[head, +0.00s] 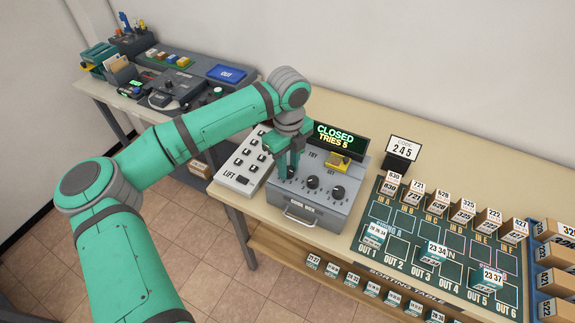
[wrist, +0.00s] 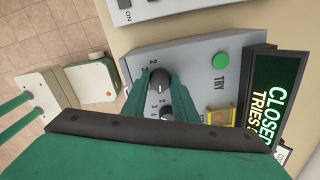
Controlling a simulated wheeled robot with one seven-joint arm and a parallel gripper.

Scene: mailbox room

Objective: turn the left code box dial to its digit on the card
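The grey code box (head: 319,209) stands on the table. Its left dial (wrist: 159,86) is a dark knob with a white pointer line, with a "2" printed beside it. The middle dial (head: 313,182) and right dial (head: 338,192) are uncovered in the head view. The code card (head: 403,149) reads 245. My gripper (head: 290,168) points down at the left dial. In the wrist view its green fingers (wrist: 159,76) stand apart on either side of that dial. Contact with the knob is unclear. The fingers hide some dial digits.
The display (head: 336,138) reads CLOSED, TRIES 5. A green TRY button (wrist: 220,61) and a yellow part (head: 339,161) sit on the box. The LIFT panel (head: 240,165) is close on the left. The sorting board (head: 400,250) with numbered boxes lies to the right.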

